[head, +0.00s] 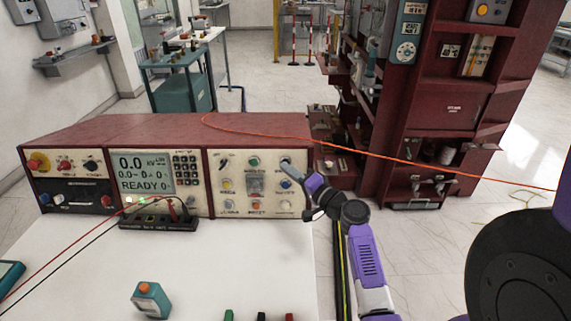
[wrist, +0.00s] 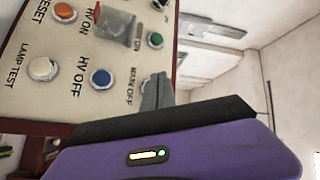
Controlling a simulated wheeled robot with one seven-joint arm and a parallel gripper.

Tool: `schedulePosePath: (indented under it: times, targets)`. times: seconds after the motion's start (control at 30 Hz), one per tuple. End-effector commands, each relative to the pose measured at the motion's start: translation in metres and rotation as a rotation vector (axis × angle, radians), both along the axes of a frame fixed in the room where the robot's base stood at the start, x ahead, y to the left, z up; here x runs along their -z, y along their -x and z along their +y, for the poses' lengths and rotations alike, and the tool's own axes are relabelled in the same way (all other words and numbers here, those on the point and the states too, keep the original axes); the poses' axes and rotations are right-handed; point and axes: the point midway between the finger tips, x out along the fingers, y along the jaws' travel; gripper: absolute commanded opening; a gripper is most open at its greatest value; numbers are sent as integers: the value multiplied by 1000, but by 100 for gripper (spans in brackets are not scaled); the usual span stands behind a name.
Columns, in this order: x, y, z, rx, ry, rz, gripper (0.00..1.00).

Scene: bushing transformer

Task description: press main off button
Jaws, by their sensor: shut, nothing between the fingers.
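The control panel (head: 262,180) with labelled buttons is on the right end of the red console. In the wrist view, the MAIN OFF label (wrist: 128,90) shows beside my gripper (wrist: 156,90). The button that belongs to this label is hidden behind the fingers. My gripper (head: 288,170) is shut and empty, with its grey fingertips at the panel's upper right in the head view. I cannot tell whether the tips touch the button.
A green button (wrist: 155,40), a blue HV OFF button (wrist: 100,78), a white LAMP TEST button (wrist: 43,68) and an orange RESET button (wrist: 64,12) are nearby. A clear cover (wrist: 113,25) sticks out by HV ON. An orange cable (head: 370,157) runs over the console.

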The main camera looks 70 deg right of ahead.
Motion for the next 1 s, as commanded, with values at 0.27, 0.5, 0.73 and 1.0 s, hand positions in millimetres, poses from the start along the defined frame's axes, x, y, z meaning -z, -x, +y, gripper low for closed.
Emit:
schedulePosePath:
  times: [0.27, 0.5, 0.73, 1.0]
  targets:
    - [3, -3, -5, -1, 1, 0, 0]
    - [2, -3, -8, 0, 0, 0, 0]
    - [2, -3, -8, 0, 0, 0, 0]
    - [3, -4, -10, 0, 0, 0, 0]
